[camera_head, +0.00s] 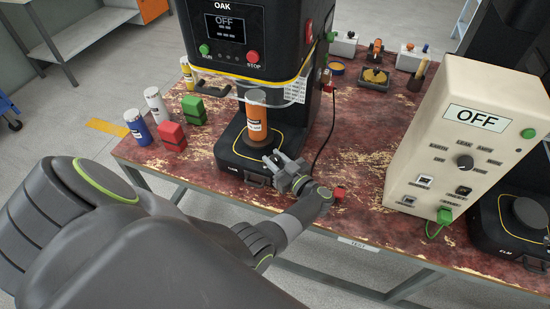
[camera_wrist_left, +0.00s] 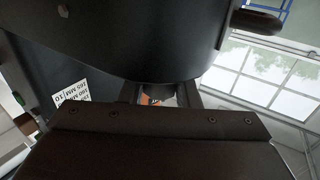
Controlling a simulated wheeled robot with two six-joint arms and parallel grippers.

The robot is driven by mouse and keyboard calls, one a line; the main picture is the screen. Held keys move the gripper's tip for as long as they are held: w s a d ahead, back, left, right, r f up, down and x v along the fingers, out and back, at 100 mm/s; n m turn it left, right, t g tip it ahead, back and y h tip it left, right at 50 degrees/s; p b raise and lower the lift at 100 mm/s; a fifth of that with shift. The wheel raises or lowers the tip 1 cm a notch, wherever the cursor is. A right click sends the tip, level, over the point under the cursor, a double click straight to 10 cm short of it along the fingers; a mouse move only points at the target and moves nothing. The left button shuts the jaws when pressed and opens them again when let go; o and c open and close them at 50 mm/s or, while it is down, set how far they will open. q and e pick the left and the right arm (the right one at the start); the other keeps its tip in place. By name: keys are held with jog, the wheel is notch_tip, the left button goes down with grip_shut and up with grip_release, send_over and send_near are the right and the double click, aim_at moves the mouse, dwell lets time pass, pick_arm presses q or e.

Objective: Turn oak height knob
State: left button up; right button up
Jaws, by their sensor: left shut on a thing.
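The black OAK seamer (camera_head: 227,60) stands at the back of the table, its display reading OFF. An orange can (camera_head: 256,117) stands upright on its base (camera_head: 232,150). My left gripper (camera_head: 272,163) is at the front right of that base, shut on a small dark part, which I take for the oak height knob. The jaws mostly hide the knob in the head view. In the left wrist view, a dark piece shows between the fingers (camera_wrist_left: 160,98), with a bit of orange by it. My right gripper is not in view.
A cream control box (camera_head: 465,130) reading OFF stands at the right, by another machine base. A red button (camera_head: 338,193) is beside my wrist. A cable lies behind it.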

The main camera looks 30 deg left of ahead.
pick_arm(q)
jog(key=shift+r, duration=0.1)
jog(key=o, duration=1)
jog(key=shift+c, duration=0.2)
